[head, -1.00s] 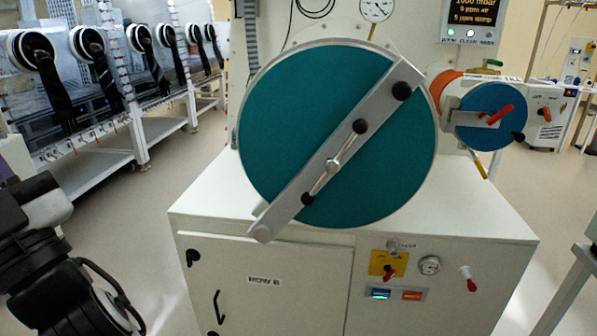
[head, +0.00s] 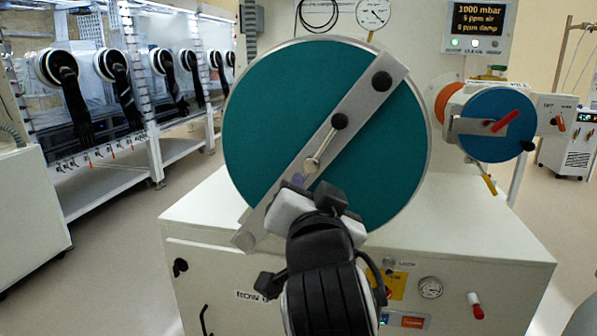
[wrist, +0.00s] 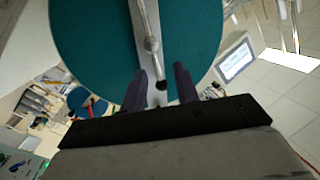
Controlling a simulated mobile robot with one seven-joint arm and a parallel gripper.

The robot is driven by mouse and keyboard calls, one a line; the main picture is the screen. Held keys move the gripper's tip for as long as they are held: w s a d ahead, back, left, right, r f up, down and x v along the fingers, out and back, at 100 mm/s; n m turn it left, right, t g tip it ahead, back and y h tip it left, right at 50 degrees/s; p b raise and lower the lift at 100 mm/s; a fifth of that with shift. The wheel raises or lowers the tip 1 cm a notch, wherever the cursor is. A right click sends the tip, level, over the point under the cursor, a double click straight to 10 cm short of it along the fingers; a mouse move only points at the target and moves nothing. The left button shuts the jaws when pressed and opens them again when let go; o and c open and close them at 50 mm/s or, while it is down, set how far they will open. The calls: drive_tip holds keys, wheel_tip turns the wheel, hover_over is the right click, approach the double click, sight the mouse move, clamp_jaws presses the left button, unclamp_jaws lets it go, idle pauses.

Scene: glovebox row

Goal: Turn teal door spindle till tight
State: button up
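The teal door (head: 385,140) is a large round disc with a grey bar (head: 362,103) running diagonally across it, from lower left to upper right. The spindle handle (head: 325,145) sits at the bar's middle, slanted roughly along it, with a black knob at its upper end. In the wrist view, the two dark fingers of my gripper (wrist: 160,70) are apart. The handle's black end knob (wrist: 161,85) appears between them, with a gap on each side. I cannot tell its depth relative to the fingertips.
A smaller blue door (head: 497,125) with a red handle is at the right.

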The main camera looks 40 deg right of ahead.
drive_tip(key=p, duration=1)
approach(313, 164)
drive_tip(key=shift+w+d+r, duration=0.2)
drive_tip(key=shift+w+d, duration=0.05)
drive_tip(key=shift+w, duration=0.2)
drive_tip(key=shift+w+d+r, duration=0.15)
drive_tip(key=shift+w+d, duration=0.15)
drive_tip(key=shift+w, duration=0.15)
drive_tip(key=shift+p, duration=0.7)
drive_tip(key=x, duration=0.5)
drive_tip(key=p+x, duration=0.1)
drive_tip(key=x, duration=0.2)
drive_tip(key=shift+w+d+f, duration=0.1)
drive_tip(key=shift+d+f, duration=0.1)
drive_tip(key=shift+f, duration=0.15)
clamp_jaws()
